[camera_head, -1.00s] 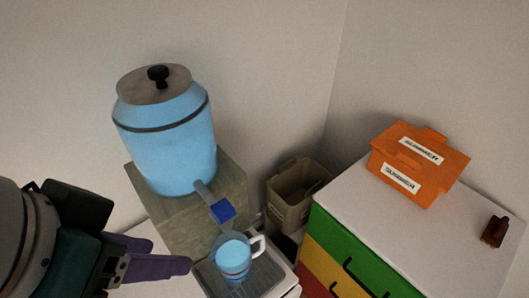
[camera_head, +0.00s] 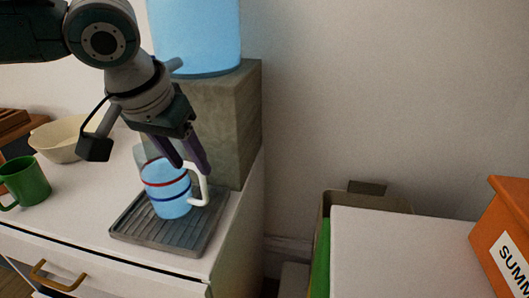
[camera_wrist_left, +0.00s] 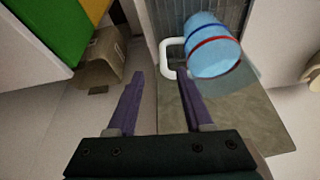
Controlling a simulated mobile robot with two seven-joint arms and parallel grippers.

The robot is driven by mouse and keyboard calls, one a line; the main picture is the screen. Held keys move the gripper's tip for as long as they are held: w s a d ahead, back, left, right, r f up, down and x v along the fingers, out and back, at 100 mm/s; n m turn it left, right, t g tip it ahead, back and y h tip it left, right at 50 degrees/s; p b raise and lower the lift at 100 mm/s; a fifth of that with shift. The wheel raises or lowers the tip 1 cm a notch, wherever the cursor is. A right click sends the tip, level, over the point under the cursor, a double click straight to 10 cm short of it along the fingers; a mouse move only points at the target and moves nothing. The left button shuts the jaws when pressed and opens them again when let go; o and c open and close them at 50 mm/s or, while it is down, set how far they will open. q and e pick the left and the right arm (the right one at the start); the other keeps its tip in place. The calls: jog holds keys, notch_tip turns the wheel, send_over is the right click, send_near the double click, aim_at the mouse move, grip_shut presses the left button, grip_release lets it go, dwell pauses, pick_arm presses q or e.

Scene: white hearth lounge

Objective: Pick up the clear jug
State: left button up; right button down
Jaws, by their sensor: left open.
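The clear jug (camera_head: 167,188) holds light blue liquid and has red and blue bands and a white handle (camera_head: 201,186) on its right side. It stands upright on a grey ribbed drip tray (camera_head: 150,237). My left gripper (camera_head: 192,168) points down at the jug's handle side, with its purple fingers apart and empty. In the left wrist view, the white handle (camera_wrist_left: 168,58) shows just beyond the gap between the fingertips (camera_wrist_left: 161,76), and the jug body (camera_wrist_left: 212,48) lies to the right. I cannot tell whether a finger touches the handle. My right gripper is out of view.
A blue dispenser (camera_head: 195,40) sits on a stone block (camera_head: 230,120) behind the jug. A green mug (camera_head: 26,180) and a cream bowl (camera_head: 60,140) stand at the left of the white cabinet top. An orange box (camera_head: 505,235) and a bin (camera_head: 325,203) are at the right.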

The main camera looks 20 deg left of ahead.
aim_at(202, 188)
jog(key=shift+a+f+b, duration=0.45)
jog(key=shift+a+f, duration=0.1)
pick_arm(q)
jog(key=x, duration=0.3)
jog(key=b+x, duration=0.1)
jog(key=x, duration=0.5)
jog(key=shift+s+a+f+b, duration=0.1)
jog(key=shift+a+f+b, duration=0.2)
jog(key=shift+f, duration=0.1)
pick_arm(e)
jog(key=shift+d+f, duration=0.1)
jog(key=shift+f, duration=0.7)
pick_arm(q)
grip_shut()
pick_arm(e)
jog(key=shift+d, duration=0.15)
pick_arm(q)
jog(key=shift+r, duration=0.1)
